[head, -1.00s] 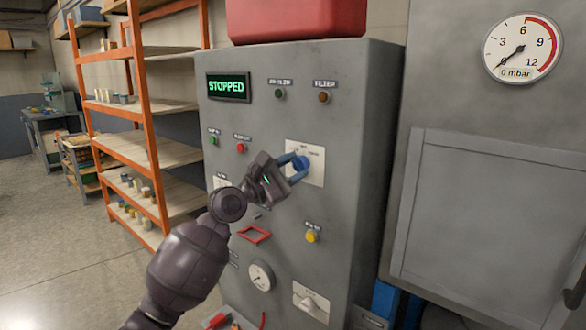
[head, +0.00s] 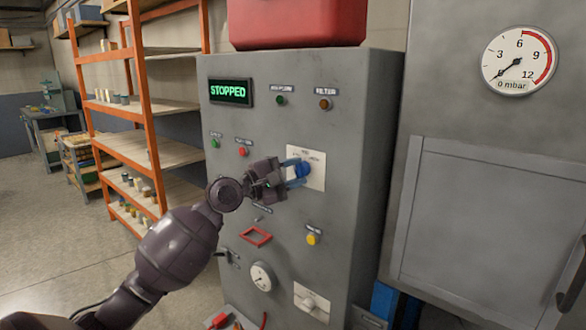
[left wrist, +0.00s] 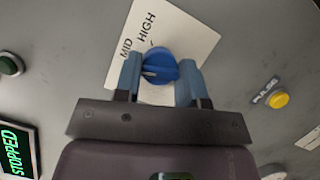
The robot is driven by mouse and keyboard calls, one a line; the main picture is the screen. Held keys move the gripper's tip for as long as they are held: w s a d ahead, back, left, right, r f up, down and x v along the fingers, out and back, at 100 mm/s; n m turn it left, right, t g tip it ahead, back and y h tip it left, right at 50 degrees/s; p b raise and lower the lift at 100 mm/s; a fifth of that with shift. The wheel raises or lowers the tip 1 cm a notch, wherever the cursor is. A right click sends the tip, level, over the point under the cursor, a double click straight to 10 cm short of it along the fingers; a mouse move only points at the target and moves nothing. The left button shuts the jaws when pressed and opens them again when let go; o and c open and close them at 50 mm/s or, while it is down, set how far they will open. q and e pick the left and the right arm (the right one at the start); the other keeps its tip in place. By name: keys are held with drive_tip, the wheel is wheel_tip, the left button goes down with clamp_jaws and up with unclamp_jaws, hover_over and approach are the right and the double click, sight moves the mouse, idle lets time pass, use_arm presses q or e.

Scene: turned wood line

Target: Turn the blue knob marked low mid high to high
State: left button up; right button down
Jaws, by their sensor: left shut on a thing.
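The blue knob (head: 303,169) sits on a white plate (head: 317,165) on the front of the grey cabinet. It also shows in the left wrist view (left wrist: 163,65), where the plate (left wrist: 178,38) reads MID and HIGH. The knob's white mark points left in that view, below the word MID and away from HIGH. The word LOW is not visible there. My left gripper (head: 296,173) is shut on the knob, with one blue finger on each side, as the left wrist view shows. My right gripper is not in view.
Around the knob are a display reading STOPPED (head: 230,92), a yellow button (head: 313,239), a red frame (head: 255,236) and a lower white knob (head: 311,302). A gauge (head: 519,60) is on the grey housing at right. Orange shelving (head: 143,110) stands at left.

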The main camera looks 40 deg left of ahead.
use_arm(q)
drive_tip(key=shift+r+m+g+p, duration=0.2)
drive_tip(key=shift+m+g+p, duration=0.3)
drive_tip(key=shift+m, duration=0.5)
drive_tip(key=m+p, duration=0.2)
drive_tip(key=m+g+y+p, duration=0.1)
drive_tip(key=m+p, duration=0.1)
drive_tip(key=p, duration=0.1)
drive_tip(key=shift+m+g, duration=0.3)
drive_tip(key=shift+m, duration=0.1)
drive_tip(key=shift+m+y+p, duration=0.5)
drive_tip(key=shift+m+p, duration=0.1)
drive_tip(key=shift+m, duration=0.1)
drive_tip(key=shift+f+m+g+y+p, duration=0.1)
drive_tip(key=shift+m+g+y+p, duration=0.35)
drive_tip(key=shift+m, duration=0.75)
drive_tip(key=o, duration=0.9)
